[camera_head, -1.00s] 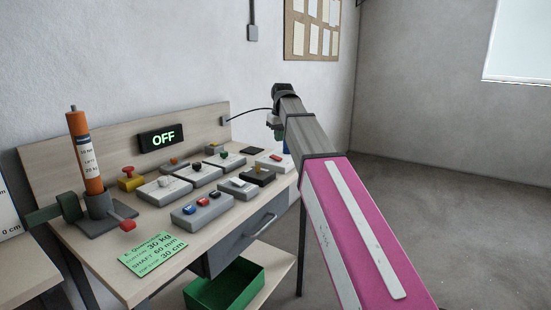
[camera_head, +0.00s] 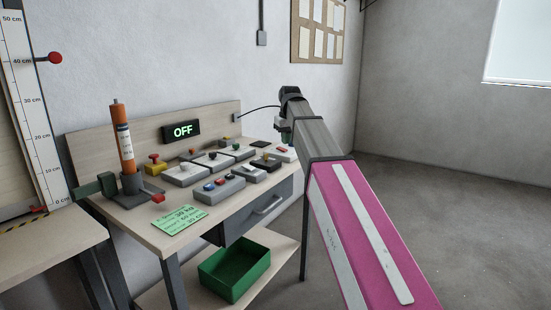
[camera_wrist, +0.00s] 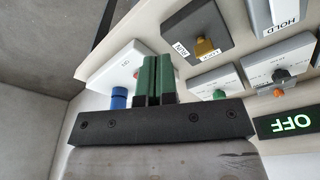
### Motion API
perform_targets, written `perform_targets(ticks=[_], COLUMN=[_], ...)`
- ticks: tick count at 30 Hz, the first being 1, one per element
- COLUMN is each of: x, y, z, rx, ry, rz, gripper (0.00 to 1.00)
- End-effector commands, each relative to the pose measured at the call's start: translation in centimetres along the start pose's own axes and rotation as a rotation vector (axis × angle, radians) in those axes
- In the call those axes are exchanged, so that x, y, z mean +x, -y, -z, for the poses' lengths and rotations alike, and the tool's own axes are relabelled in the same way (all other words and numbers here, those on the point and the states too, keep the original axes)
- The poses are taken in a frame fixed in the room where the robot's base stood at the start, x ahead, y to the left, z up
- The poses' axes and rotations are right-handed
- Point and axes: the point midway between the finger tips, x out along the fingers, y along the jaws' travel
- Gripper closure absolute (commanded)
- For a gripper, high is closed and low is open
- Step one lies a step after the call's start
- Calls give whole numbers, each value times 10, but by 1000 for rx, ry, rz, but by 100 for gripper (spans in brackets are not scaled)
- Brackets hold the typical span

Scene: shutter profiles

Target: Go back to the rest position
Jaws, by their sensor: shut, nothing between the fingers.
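My gripper (camera_wrist: 154,80) shows in the wrist view as two green fingers pressed together, shut with nothing between them. In the wrist view a white box (camera_wrist: 105,68) with a blue knob (camera_wrist: 118,98) lies beyond and beside the fingers. The fingers hide part of that box, and I cannot tell the gap between them.
The workbench (camera_head: 150,238) carries several control boxes, an orange cylinder (camera_head: 123,140) in a clamp, a green card (camera_head: 180,220) and an OFF display (camera_head: 182,131). A green bin (camera_head: 235,272) is on the lower shelf. A height scale (camera_head: 35,120) stands left. Floor at right is clear.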

Motion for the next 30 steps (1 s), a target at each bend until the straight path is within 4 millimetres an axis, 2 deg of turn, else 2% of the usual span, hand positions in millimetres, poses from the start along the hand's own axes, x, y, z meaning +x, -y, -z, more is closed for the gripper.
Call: perform_targets(ticks=[2, 11, 17, 23, 30], x=[1, 33, 65, 111, 192], y=[0, -6, -12, -19, -29], z=[0, -16, -32, -59, -119], rx=[1, 28, 58, 99, 182], ry=[1, 9, 19, 33, 59], rz=[0, -1, -3, -5, -11], gripper=[100, 100, 100, 100, 100])
